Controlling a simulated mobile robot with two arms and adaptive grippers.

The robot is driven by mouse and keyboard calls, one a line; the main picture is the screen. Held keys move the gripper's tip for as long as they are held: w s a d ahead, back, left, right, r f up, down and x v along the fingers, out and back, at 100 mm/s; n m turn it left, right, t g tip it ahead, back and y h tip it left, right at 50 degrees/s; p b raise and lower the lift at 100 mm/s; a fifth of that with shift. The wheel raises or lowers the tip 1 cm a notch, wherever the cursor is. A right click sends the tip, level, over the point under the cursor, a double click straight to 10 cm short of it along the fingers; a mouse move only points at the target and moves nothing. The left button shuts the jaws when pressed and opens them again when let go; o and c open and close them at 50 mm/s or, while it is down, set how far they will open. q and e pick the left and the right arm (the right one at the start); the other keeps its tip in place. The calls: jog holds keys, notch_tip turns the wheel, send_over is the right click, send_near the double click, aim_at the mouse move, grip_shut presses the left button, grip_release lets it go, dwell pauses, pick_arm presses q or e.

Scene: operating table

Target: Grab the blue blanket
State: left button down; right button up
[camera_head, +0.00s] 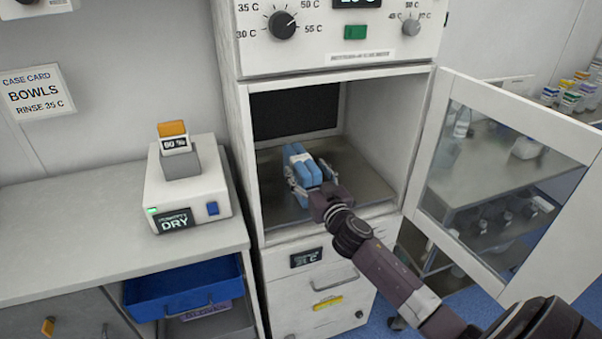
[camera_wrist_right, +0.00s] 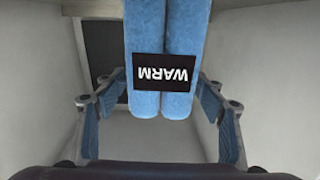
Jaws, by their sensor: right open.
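The blue blanket (camera_head: 304,172) is a folded or rolled bundle with a pale band, lying on the floor of the open warming cabinet. In the right wrist view the blanket (camera_wrist_right: 178,35) shows as two blue rolls side by side with a black "WARM" label. My right gripper (camera_head: 311,184) reaches into the cabinet from the front right. In the right wrist view its two fingers (camera_wrist_right: 162,100) are spread wide, one on each side of the blanket, with visible gaps between them and it. My left gripper is in neither view.
A white device labelled "DRY" (camera_head: 187,190) sits on the left counter. A blue drawer (camera_head: 180,290) is open below it.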

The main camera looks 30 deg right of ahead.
aim_at(301, 160)
jog(key=x, duration=0.3)
jog(key=shift+w+r+p, duration=0.15)
jog(key=shift+w+p, duration=0.15)
jog(key=shift+w, duration=0.05)
jog(key=shift+w+d, duration=0.15)
jog(key=shift+w, duration=0.3)
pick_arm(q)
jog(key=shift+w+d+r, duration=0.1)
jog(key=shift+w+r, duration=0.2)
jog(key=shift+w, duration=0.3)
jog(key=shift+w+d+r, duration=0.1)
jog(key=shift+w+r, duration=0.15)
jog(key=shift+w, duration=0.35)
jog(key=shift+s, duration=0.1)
pick_arm(e)
jog(key=c, duration=1.3)
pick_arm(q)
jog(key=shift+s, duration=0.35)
pick_arm(e)
jog(key=shift+c, duration=1.1)
jog(key=shift+r, duration=0.1)
